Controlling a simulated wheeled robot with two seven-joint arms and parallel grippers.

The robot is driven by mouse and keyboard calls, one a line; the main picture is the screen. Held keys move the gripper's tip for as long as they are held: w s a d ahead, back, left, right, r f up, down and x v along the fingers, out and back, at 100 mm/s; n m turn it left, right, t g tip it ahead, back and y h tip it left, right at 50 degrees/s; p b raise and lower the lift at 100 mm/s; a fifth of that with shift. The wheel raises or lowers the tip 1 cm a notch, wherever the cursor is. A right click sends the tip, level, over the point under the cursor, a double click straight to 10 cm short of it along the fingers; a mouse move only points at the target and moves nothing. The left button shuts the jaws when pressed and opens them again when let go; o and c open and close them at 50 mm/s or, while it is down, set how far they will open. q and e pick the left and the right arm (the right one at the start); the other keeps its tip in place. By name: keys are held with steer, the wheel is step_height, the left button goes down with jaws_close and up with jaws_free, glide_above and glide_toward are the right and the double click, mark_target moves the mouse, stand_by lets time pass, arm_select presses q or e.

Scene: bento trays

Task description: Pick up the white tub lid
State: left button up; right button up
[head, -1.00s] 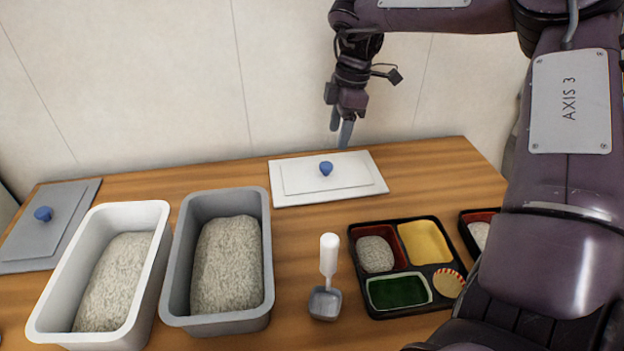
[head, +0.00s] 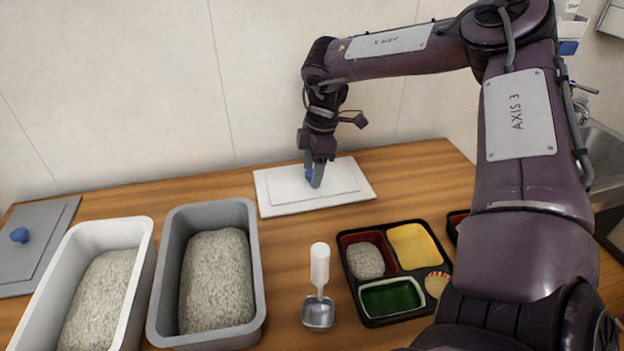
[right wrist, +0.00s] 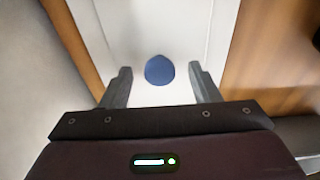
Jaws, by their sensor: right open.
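The white tub lid (head: 278,190) lies flat on the wooden table towards the back, near the wall. Its blue knob (head: 309,174) is partly hidden behind my right gripper (head: 315,180) in the head view. The white lid (right wrist: 140,30) fills the space beneath. My left gripper is not in view.
A white tub (head: 140,262) and a grey tub (head: 256,290), both holding rice, stand at the left. A scoop (head: 319,290) and a black bento tray (head: 375,321) with food stand in front of the lid.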

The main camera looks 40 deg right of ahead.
steer(key=c, duration=1.1)
